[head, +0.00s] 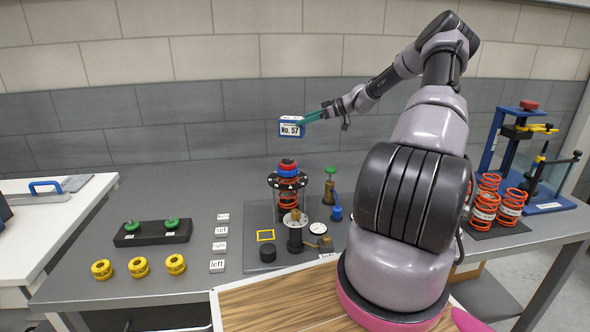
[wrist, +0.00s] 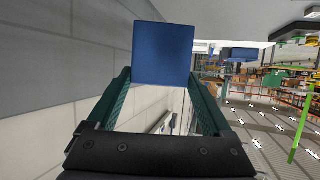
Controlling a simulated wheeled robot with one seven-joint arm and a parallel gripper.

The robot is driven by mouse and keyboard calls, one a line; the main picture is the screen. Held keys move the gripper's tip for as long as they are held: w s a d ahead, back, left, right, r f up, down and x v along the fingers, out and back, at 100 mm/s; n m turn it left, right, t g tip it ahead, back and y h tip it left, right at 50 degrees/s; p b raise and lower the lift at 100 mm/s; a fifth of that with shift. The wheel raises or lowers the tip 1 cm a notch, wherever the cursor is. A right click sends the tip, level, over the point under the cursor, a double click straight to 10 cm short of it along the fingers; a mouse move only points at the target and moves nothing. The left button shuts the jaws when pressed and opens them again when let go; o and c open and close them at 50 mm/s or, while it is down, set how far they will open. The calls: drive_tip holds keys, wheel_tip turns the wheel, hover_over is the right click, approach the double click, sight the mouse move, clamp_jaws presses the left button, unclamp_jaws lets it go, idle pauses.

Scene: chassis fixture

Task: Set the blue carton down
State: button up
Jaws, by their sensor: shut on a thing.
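The blue carton (head: 291,127) is a small blue box with a white label reading "No. 57". It is held in the air in front of the grey wall, well above the bench. My gripper (head: 308,119) is shut on it, with green fingers reaching in from the right. In the wrist view, the carton shows as a plain blue face (wrist: 163,54) between the two green fingertips of my gripper (wrist: 160,78). Its far side is hidden there.
Below the carton stands a fixture (head: 287,181) with a spring and posts on a grey plate. A black rack (head: 153,233) with green knobs, several yellow rings (head: 139,267) and label cards (head: 220,246) lie left. Orange springs (head: 484,208) and a blue press (head: 520,150) stand right. The back-left bench (head: 190,185) is clear.

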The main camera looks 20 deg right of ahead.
drive_tip(key=shift+s+d+f, duration=0.1)
drive_tip(key=shift+s+f, duration=0.2)
drive_tip(key=shift+f, duration=2.05)
drive_tip(key=shift+s+f, duration=0.35)
drive_tip(key=shift+f, duration=1.95)
drive_tip(key=shift+s+d+f, duration=0.1)
drive_tip(key=shift+s+f, duration=0.2)
drive_tip(key=shift+f, duration=2.05)
drive_tip(key=shift+f, duration=0.1)
drive_tip(key=o, duration=1.4)
